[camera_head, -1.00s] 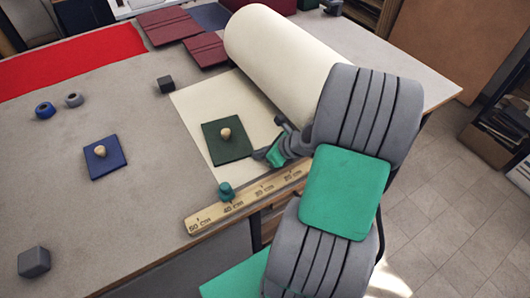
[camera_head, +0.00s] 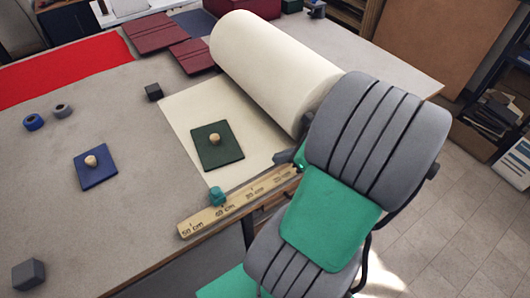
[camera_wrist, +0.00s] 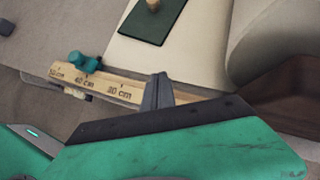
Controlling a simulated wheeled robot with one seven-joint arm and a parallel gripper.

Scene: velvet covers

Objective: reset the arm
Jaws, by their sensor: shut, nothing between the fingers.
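My arm, grey with green panels, fills the right of the head view. My gripper (camera_head: 285,156) is mostly hidden there behind the arm, near the table's front edge. In the wrist view my gripper (camera_wrist: 158,90) shows its fingers together with nothing between them, in front of the wooden ruler (camera_wrist: 100,82). The ruler (camera_head: 235,205) lies along the front edge of the table, with a teal knobbed piece (camera_head: 217,196) on it. The dark green square with a wooden knob (camera_head: 218,156) lies flat on the cream sheet, left of the gripper and apart from it.
A large cream roll (camera_head: 275,70) lies behind the gripper. A blue knobbed square (camera_head: 96,174), blue ring (camera_head: 33,122), grey ring (camera_head: 62,110), dark cube (camera_head: 153,92) and grey cube (camera_head: 28,274) stand left. Maroon covers (camera_head: 155,38) and red cloth (camera_head: 65,68) lie farther back.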

